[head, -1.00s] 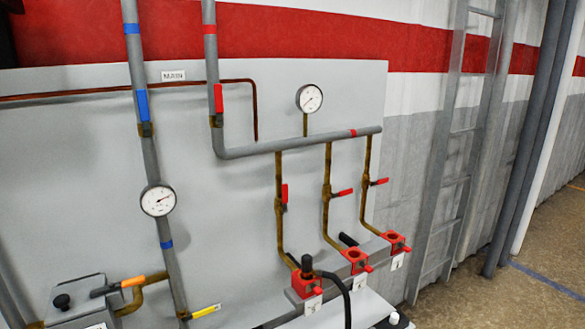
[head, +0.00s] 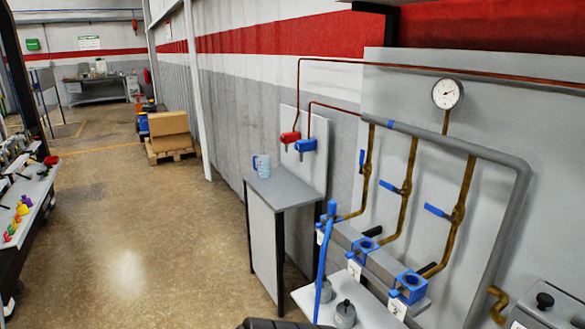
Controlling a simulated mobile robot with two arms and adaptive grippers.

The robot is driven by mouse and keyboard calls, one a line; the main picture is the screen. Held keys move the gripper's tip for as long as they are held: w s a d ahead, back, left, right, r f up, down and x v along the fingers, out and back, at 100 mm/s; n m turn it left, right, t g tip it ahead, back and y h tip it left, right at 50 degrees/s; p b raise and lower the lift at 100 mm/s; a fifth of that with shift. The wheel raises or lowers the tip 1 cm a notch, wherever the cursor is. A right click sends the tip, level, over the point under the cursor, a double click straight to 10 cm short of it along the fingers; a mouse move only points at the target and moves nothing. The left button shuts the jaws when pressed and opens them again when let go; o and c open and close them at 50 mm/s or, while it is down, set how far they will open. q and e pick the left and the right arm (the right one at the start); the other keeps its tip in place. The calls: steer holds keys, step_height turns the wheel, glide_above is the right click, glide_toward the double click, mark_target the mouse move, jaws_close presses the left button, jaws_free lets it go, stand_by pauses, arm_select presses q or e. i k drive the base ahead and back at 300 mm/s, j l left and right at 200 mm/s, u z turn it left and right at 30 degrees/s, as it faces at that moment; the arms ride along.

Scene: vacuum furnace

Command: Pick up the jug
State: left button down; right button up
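The jug (head: 262,167) is a small light-blue measuring jug with a handle on its left side. It stands upright on a narrow grey side table (head: 283,188) against the wall in the head view, some way ahead of me. A dark part at the bottom edge may be mine, but neither gripper can be made out.
A red valve (head: 289,137) and a blue valve (head: 304,146) hang on the panel behind the table. Blue-handled pipes, a gauge (head: 447,94) and a blue hose (head: 322,265) are at right. A box on a pallet (head: 170,150) stands farther back. Open floor lies left of the table.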

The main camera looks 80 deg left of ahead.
mark_target(263, 170)
steer(key=u, duration=2.9)
steer(key=i+j, duration=0.1)
